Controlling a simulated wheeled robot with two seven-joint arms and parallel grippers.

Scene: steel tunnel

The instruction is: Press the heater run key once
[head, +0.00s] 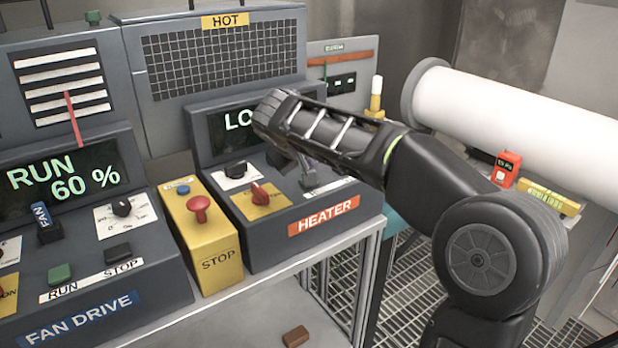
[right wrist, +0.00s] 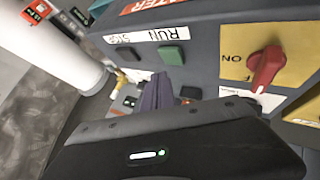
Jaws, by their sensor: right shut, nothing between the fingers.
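The heater panel (head: 340,205) is a grey box with an orange HEATER label. My right gripper (head: 309,180) is shut and empty, pointing down over the right part of the panel. Its fingers also show in the right wrist view (right wrist: 158,88), close to the run key; I cannot tell whether they touch the panel. In the head view the gripper and wrist hide the run key and part of the heater display (head: 232,126). My left gripper is out of view.
A red knob (head: 260,193) on a yellow plate lies left of my gripper. A yellow STOP box (head: 203,240) with a red button separates the heater panel from the fan drive panel (head: 75,270). A white duct (head: 510,118) runs behind my right arm.

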